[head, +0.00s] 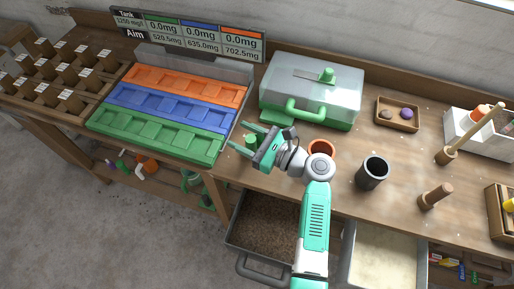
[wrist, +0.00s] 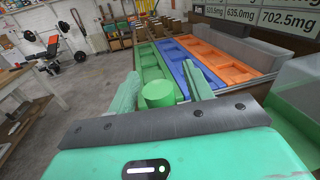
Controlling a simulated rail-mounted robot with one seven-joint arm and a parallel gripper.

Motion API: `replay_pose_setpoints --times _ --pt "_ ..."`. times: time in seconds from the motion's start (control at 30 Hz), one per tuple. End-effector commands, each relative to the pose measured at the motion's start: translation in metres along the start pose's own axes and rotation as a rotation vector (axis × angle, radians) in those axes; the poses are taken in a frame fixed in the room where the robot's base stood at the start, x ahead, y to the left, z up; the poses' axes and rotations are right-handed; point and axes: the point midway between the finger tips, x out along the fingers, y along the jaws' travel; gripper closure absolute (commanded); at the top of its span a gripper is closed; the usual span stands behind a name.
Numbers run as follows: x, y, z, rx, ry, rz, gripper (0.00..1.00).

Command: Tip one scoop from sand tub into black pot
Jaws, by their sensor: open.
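The black pot (head: 372,172) stands upright on the bench, right of my arm, with a dark opening. An open tub of pale, sand-like material (head: 385,262) sits below the bench front at the lower right. My gripper (head: 243,140) is open at the bench's front, beside the green tray row. A green cylinder (head: 251,141) is between or just beyond its fingers; the wrist view shows this cylinder (wrist: 158,94) between the two open fingers (wrist: 159,74). I cannot tell whether they touch it. No scoop is clearly identifiable.
A tub of brown soil (head: 275,225) is left of the pale one, partly behind my arm. A terracotta pot (head: 321,146), a green-and-grey case (head: 312,88) and a wooden-handled tool (head: 435,196) stand on the bench. Coloured trays (head: 172,108) lie left.

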Motion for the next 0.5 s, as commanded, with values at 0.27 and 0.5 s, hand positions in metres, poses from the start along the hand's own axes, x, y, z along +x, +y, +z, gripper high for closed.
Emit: replay_pose_setpoints --times 0.27,0.5 --pt "-0.0002 0.0 0.0001 0.0 0.0 0.0 0.73" --pt "-0.0004 -0.0001 0.0003 -0.001 0.0 0.0 1.0"
